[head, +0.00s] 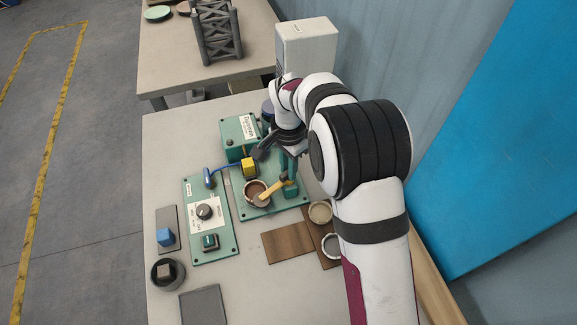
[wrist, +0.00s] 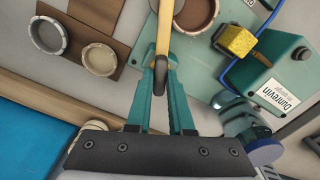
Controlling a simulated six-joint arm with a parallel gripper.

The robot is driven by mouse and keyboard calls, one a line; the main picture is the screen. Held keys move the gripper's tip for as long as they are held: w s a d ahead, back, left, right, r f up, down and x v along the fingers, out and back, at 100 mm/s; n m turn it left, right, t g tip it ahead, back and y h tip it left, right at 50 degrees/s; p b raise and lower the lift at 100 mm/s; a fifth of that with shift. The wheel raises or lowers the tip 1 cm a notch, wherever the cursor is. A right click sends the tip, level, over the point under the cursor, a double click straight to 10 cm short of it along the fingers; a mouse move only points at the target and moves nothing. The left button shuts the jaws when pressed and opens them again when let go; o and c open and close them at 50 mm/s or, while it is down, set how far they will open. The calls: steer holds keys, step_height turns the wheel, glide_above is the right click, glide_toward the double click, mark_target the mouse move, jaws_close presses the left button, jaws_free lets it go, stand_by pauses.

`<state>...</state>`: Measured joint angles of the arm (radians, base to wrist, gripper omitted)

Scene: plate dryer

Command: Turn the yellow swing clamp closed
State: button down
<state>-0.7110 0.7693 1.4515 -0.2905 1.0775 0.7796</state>
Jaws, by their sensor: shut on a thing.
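The yellow swing clamp (head: 273,190) is a slanting bar on the green base plate. In the head view its lower end lies at the right edge of a round brown-filled cup (head: 254,192). In the wrist view the clamp bar (wrist: 163,34) runs from the top edge down between my fingers, beside the brown cup (wrist: 197,13). My gripper (wrist: 161,68) has teal fingers shut on the bar near a dark rounded piece. In the head view my gripper (head: 287,170) is partly hidden by my arm.
A green box (head: 238,135) with a yellow block (head: 249,167) and blue cable stands behind the cup. A control panel (head: 208,225) with a knob is to the left. Wooden boards (head: 288,242) with round rings lie in front. A blue panel (head: 505,140) stands at right.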

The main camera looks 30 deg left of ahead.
steer(key=m, duration=0.4)
steer(key=shift+m, duration=0.3)
stand_by(0.4)
steer(key=c, duration=0.8)
jaws_free()
steer(key=shift+r, duration=0.1)
step_height(320, 180, up, 16)
steer(key=shift+f, duration=0.2)
steer(key=shift+d, duration=0.1)
